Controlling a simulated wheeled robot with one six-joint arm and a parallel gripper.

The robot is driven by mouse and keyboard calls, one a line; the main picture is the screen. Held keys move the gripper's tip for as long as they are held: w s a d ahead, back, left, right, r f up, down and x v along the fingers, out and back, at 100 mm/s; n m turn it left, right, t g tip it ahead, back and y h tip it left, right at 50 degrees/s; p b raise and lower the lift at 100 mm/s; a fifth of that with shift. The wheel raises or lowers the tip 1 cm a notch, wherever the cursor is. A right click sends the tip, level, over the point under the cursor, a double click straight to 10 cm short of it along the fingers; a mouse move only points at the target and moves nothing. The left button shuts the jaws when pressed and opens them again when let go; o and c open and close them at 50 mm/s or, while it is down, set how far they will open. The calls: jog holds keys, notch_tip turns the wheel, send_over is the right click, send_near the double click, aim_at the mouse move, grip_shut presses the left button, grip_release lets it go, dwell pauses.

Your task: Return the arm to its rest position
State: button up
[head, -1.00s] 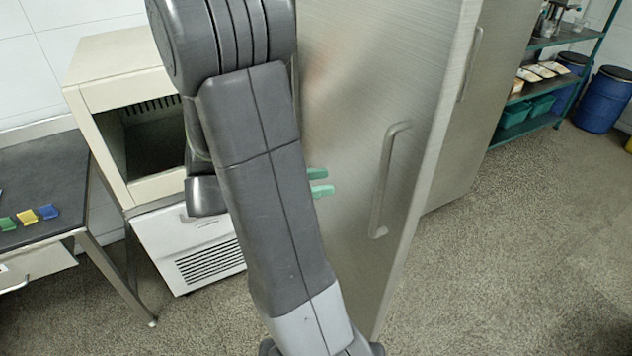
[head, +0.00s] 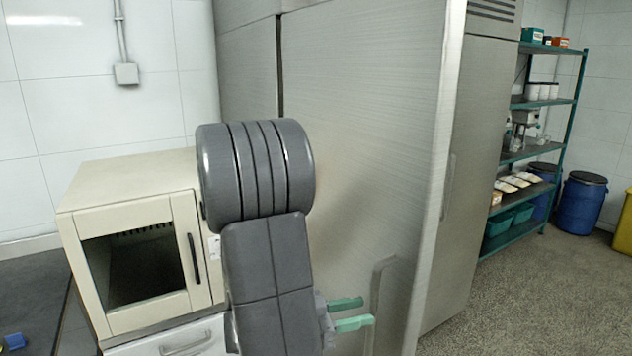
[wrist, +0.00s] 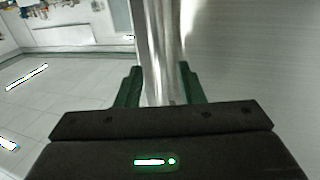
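My gripper (head: 349,313) shows in the head view by its two green fingertips, which stand apart and point right. It is low in front of the large steel cabinet, left of the cabinet's upright handle (head: 383,267). My grey arm rises in the middle of the head view and hides part of the cabinet. In the wrist view the dark green fingers of my gripper (wrist: 160,86) are spread, with a bright steel upright (wrist: 160,35) seen between them. I see no object held, and I cannot tell how far the steel is from the fingers.
The steel cabinet (head: 370,130) stands close beside my arm. A beige box with a windowed door (head: 140,270) is to the left. A green shelf rack (head: 548,155) and a blue drum (head: 580,205) stand at the right. Open floor (head: 530,290) lies at lower right.

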aim_at(374, 309)
jog(key=shift+x, duration=2.1)
jog(key=shift+s, duration=0.1)
